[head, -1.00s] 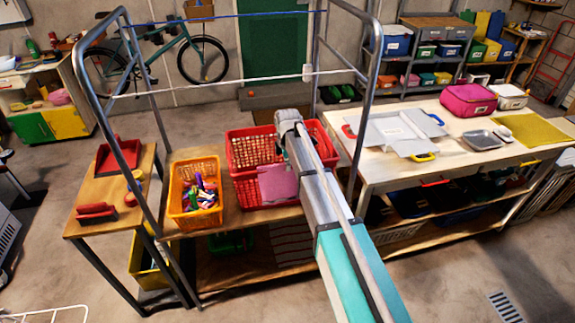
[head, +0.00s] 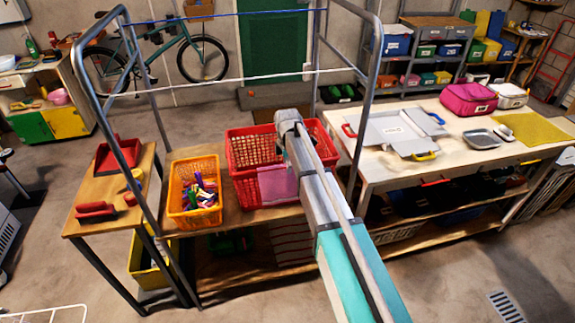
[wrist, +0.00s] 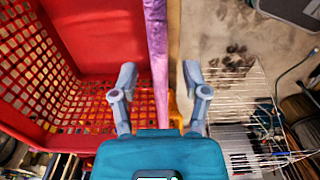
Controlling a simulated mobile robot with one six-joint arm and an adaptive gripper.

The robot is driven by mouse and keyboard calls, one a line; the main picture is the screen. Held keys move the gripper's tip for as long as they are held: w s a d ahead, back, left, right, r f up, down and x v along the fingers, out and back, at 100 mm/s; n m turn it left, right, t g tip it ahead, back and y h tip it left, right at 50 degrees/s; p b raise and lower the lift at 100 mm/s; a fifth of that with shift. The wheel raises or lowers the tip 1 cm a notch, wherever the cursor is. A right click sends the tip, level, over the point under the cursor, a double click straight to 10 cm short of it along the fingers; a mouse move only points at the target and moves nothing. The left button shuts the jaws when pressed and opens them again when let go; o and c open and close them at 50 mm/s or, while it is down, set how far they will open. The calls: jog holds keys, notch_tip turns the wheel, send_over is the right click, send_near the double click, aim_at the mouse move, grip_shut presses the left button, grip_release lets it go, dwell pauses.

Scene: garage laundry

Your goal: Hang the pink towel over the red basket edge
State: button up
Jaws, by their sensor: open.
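The pink towel (head: 278,186) hangs down the front outside of the red basket (head: 246,150), which stands on the wooden bench. In the wrist view the towel (wrist: 156,45) is a narrow strip lying along the rim of the basket (wrist: 95,52). How far it reaches inside cannot be told. My gripper (wrist: 158,76) is open, with one finger over the basket's inside and the other beyond the rim. The towel's strip runs between the spread fingers and neither visibly grips it. In the head view my arm hides most of the gripper and part of the basket.
An orange basket of clothes pegs (head: 195,197) stands left of the red basket. A grey metal frame (head: 363,100) rises around the bench. A white table (head: 395,172) with trays is on the right. A side table (head: 125,200) with red brushes is on the left.

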jog(key=shift+r, duration=0.2)
notch_tip(320, 180, up, 8)
jog(key=p, duration=0.8)
jog(key=shift+p, duration=0.3)
jog(key=s+d, duration=0.4)
jog(key=s, duration=1.1)
jog(key=shift+s+d, duration=0.2)
jog(key=s+d+f+m+b, duration=0.1)
jog(key=s+d+m, duration=0.4)
jog(key=d+m, duration=0.3)
jog(key=s+d+f+m+b, duration=0.1)
jog(key=s+d+m+b, duration=0.1)
jog(key=s+d+m, duration=0.3)
jog(key=d+m, duration=0.4)
jog(key=m, duration=0.4)
jog(key=shift+s+f, duration=0.2)
jog(key=shift+f, duration=0.15)
dwell(1.3)
